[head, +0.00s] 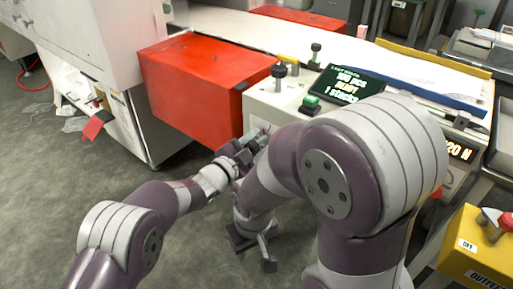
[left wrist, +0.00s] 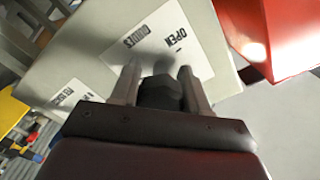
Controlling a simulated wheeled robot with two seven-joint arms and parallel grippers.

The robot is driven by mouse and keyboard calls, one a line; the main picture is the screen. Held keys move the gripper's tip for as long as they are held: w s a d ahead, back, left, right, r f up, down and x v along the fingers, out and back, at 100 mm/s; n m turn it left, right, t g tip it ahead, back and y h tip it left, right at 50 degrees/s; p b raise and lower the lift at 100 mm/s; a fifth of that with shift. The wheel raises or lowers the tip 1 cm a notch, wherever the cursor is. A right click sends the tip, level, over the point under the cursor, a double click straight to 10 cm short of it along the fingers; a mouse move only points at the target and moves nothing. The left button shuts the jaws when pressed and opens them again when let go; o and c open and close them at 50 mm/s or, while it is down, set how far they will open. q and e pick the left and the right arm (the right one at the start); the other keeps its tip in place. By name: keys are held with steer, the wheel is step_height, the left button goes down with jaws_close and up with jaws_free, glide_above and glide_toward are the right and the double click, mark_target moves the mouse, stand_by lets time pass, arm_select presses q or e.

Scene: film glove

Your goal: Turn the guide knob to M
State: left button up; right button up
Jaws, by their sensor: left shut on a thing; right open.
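The guide knob (left wrist: 162,92) is a dark faceted knob on the pale machine front, in the left wrist view. A white label (left wrist: 160,45) with the words GUIDES and OPEN lies beside it; I cannot make out an M or where the knob points. My left gripper (left wrist: 160,82) has one finger on each side of the knob and is shut on it. In the head view my left gripper (head: 255,142) is at the machine's front face, and the knob is mostly hidden. My right gripper (head: 254,249) is open and empty, lower down, above the floor.
A red box-shaped cover (head: 190,80) juts out left of the machine front. A dark display (head: 347,86) with green text, a green button (head: 310,103) and a black-topped post (head: 278,70) stand on top. A yellow box (head: 475,250) is at lower right. My right arm crosses the middle.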

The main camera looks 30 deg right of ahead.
arm_select(q)
steer(key=m+b, duration=0.2)
steer(key=m, duration=0.1)
steer(key=shift+f+m, duration=0.3)
steer(key=shift+f, duration=0.05)
steer(key=m+b, duration=0.2)
steer(key=shift+m, duration=0.4)
steer(key=m+b, duration=0.4)
steer(key=shift+r, duration=0.1)
steer(key=shift+r+m+b, duration=0.15)
steer(key=shift+m+b, duration=0.6)
steer(key=shift+m, duration=0.25)
steer(key=shift+r, duration=0.1)
steer(key=o, duration=1)
steer(key=shift+o, duration=0.2)
steer(key=shift+a, duration=0.1)
